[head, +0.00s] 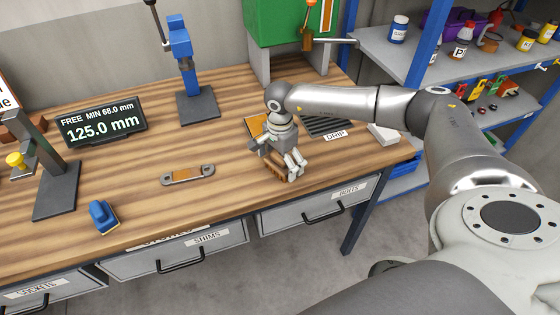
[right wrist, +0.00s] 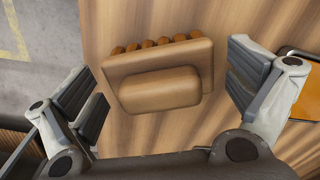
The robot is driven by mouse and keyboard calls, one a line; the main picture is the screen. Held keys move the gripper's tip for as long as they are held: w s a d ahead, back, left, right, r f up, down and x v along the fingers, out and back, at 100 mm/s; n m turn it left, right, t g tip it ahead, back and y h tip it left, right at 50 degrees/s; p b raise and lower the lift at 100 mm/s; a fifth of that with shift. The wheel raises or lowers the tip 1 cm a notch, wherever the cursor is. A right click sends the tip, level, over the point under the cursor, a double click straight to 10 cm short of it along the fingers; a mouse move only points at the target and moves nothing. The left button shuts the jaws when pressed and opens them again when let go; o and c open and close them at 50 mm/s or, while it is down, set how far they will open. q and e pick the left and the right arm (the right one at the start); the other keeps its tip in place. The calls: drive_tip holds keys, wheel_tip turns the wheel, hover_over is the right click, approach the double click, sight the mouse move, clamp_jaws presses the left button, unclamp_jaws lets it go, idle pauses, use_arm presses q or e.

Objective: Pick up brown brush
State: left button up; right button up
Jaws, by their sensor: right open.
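The brown brush (right wrist: 160,90) lies on the wooden workbench, with a rounded grip on top and a row of darker brown tufts along its far edge in the right wrist view. In the head view only a small brown part of it (head: 277,172) shows under my right gripper (head: 281,164). My right gripper is open, its fingers pointing down on either side of the brush. In the right wrist view both fingers stand apart from it, with a gap on each side. My left gripper is in neither view.
The wooden workbench (head: 225,185) carries a metal bar with a brown middle (head: 187,174), a blue stamp-like block (head: 103,216), a display (head: 101,121) and a blue stand (head: 182,60). An orange-topped plate (head: 256,125) lies behind the gripper. The bench's front edge is close to the brush.

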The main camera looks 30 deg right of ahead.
drive_tip(key=c, duration=1.1)
drive_tip(key=shift+c, duration=0.2)
drive_tip(key=shift+w+r+b, duration=0.1)
drive_tip(key=shift+r+b, duration=0.75)
drive_tip(key=shift+b, duration=0.05)
drive_tip(key=s+a+r+b, duration=0.5)
drive_tip(key=s+a+r, duration=0.2)
drive_tip(key=s+r, duration=0.4)
drive_tip(key=shift+s+a+r, duration=0.15)
drive_tip(key=shift+s+a, duration=0.05)
drive_tip(key=shift+s, duration=0.35)
drive_tip(key=o, duration=0.6)
drive_tip(key=c, duration=0.3)
